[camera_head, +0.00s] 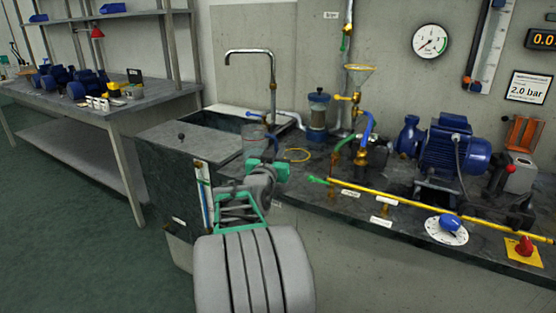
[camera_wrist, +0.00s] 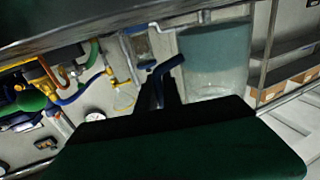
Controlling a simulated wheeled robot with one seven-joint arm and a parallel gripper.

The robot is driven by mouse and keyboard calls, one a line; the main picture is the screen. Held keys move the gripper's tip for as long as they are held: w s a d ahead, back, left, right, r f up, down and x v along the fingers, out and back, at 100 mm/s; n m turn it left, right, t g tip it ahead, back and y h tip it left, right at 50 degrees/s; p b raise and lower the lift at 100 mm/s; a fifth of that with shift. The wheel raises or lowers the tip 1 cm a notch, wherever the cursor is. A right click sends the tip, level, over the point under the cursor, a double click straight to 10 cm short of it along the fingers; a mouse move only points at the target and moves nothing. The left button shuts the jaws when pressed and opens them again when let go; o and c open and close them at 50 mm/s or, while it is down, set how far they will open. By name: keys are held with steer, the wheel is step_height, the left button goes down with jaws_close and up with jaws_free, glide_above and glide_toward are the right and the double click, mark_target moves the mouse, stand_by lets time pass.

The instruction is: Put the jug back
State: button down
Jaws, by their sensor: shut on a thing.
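A clear jug (camera_head: 254,137) stands out in front of the sink in the head view, partly hidden by my arm. In the wrist view the jug (camera_wrist: 215,62) looks large and clear, with a blue-green tint inside and a dark blue handle (camera_wrist: 166,70). My gripper (camera_head: 262,162) is shut on the jug at its handle side, at the sink's right front edge. The dark fingers (camera_wrist: 162,98) meet the handle in the wrist view. The head view does not show whether the jug's base touches anything.
The sink (camera_head: 204,119) with a tall tap (camera_head: 250,53) lies behind the jug. A workbench (camera_head: 120,112) stands left.

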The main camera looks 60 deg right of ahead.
steer(key=shift+f, duration=0.65)
steer(key=shift+f, duration=0.1)
steer(key=shift+f, duration=0.15)
steer(key=c, duration=1.5)
jaws_free()
